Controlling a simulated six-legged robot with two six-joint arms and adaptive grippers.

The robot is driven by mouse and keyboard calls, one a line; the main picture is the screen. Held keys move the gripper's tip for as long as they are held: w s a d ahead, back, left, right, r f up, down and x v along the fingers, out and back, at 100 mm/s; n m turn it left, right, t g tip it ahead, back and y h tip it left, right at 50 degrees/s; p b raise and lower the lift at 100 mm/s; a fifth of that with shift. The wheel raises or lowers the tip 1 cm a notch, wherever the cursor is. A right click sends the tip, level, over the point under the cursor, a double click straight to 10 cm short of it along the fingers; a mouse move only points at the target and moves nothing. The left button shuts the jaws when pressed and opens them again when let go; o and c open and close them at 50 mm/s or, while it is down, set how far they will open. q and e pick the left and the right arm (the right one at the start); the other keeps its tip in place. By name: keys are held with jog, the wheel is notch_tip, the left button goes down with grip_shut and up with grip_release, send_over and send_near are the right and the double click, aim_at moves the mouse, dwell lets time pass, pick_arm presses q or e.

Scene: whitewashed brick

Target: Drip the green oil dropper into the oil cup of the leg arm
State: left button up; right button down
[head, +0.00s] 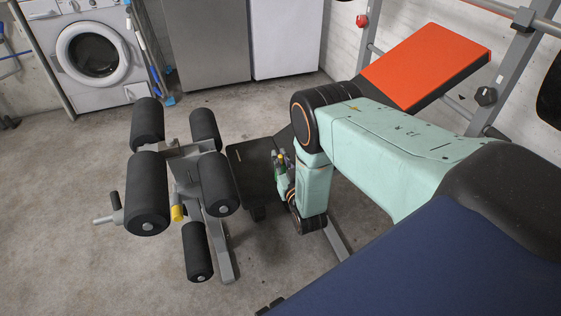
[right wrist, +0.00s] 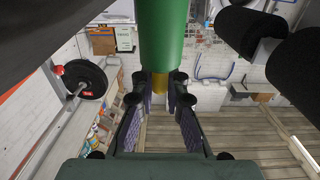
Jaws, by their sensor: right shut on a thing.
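The leg arm (head: 196,184) of the bench, grey metal with black foam rollers, stands left of centre in the head view. A small yellow part (head: 178,213) shows on it; I cannot tell whether this is the oil cup. My right gripper (head: 281,164) is to the right of the leg arm, apart from it, partly hidden by my own arm. It is shut on the green oil dropper, which shows large in the right wrist view (right wrist: 162,40) with a yellow part (right wrist: 160,85) between the fingertips (right wrist: 162,98). My left gripper is out of view.
A black bench pad (head: 250,165) lies beside my right gripper. Foam rollers (head: 148,190) stick out around the leg arm. An orange-red pad (head: 425,65) and a grey rack (head: 510,60) stand at the right back. The concrete floor (head: 70,220) at left is clear.

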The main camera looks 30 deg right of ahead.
dwell(0.3)
jog(key=c, duration=1.4)
grip_release()
jog(key=shift+f, duration=0.1)
